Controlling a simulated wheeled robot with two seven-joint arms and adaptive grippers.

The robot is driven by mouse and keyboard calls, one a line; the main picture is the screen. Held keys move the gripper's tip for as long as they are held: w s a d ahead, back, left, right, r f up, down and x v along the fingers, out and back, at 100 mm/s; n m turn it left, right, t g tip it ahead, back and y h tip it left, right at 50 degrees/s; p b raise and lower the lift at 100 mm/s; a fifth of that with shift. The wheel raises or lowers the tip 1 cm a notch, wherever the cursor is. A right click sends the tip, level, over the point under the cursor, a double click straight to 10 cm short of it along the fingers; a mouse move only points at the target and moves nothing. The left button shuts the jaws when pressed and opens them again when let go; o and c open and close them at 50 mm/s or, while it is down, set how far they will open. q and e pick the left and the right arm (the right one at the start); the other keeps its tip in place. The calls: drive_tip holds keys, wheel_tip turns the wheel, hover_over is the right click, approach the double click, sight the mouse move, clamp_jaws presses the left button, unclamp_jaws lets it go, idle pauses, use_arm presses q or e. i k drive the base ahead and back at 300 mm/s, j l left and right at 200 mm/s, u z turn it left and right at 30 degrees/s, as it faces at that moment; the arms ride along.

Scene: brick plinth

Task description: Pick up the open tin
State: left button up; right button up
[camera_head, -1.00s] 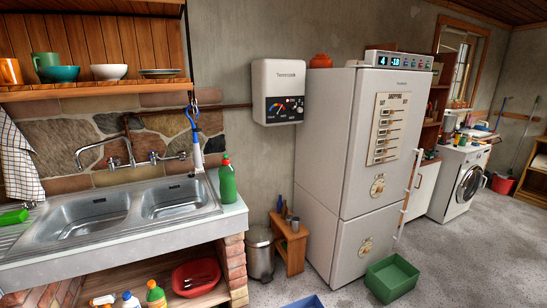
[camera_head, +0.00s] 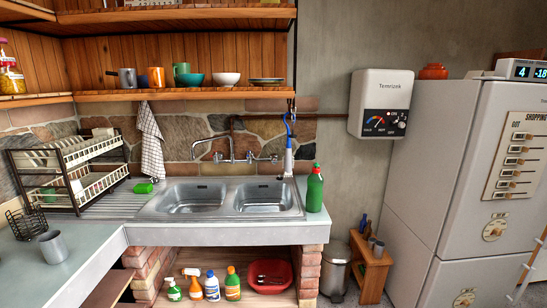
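A plain grey open-topped cylinder (camera_head: 54,248), which looks like the open tin, stands upright on the left counter (camera_head: 75,272). It is near the lower left of the head view, just in front of a dark wire basket (camera_head: 27,222). Its inside is too small to make out. Neither of my grippers is in view.
A dish rack (camera_head: 75,172) stands behind the cylinder. The double sink (camera_head: 222,197) and a green bottle (camera_head: 315,188) are to the right. Several spray and cleaning bottles (camera_head: 212,286) and a red basin (camera_head: 271,275) sit below. The left counter's front is clear.

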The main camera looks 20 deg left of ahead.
sight(52, 244)
drive_tip(key=u, duration=1.4)
